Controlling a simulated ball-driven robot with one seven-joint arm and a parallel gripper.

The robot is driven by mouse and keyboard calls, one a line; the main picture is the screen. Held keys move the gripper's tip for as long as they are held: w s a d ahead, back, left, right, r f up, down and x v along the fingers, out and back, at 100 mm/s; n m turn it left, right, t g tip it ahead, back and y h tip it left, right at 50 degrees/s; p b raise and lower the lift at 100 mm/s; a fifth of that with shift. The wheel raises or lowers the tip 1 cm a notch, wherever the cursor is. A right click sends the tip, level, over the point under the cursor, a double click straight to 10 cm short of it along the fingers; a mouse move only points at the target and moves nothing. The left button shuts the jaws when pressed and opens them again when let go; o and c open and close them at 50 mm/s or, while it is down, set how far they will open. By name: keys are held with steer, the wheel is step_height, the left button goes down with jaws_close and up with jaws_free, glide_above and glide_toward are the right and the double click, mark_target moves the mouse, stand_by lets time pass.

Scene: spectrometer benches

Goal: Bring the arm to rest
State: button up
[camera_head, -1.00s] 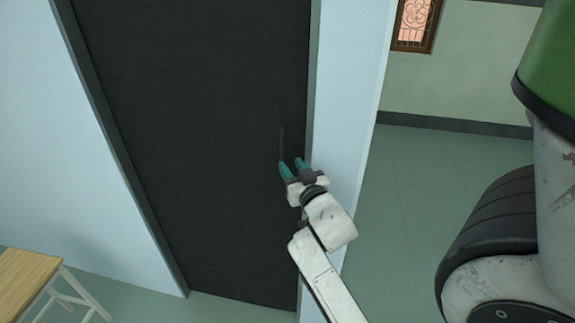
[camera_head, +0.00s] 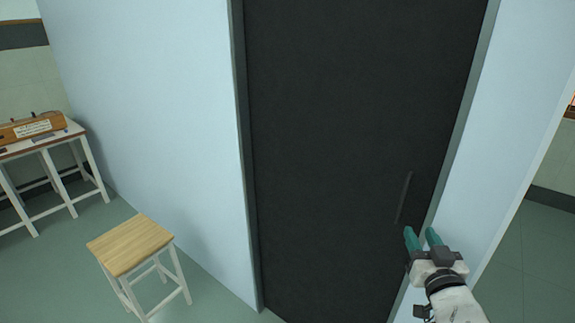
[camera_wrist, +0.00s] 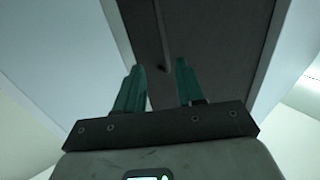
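My gripper (camera_head: 422,240) is at the lower right of the head view, with two teal fingers pointing up toward a dark door (camera_head: 340,130). The fingers stand apart with nothing between them. In the wrist view my gripper (camera_wrist: 160,85) also shows its fingers apart and empty. The door's thin dark handle (camera_head: 404,197) is just above the fingertips in the head view. The handle (camera_wrist: 160,40) also shows beyond the fingers in the wrist view, apart from them. The door looks closed in its grey frame.
A wooden-topped stool (camera_head: 131,244) stands on the green floor left of the door. A white-legged bench (camera_head: 45,140) with a wooden box (camera_head: 32,127) stands at the far left. Pale blue wall (camera_head: 150,110) flanks the door. Open floor (camera_head: 530,250) shows at the right.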

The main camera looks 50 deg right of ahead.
steer(key=w+a+f+n+g+y, duration=0.4)
steer(key=a+f+y, duration=0.4)
steer(key=a+f, duration=0.55)
steer(key=s+a+f+n+g+y, duration=0.3)
steer(key=a+f, duration=0.2)
steer(key=a, duration=0.2)
steer(key=s+a+f+n+g+y, duration=0.3)
steer(key=a+f, duration=0.2)
steer(key=a, duration=0.2)
steer(key=shift+s, duration=0.3)
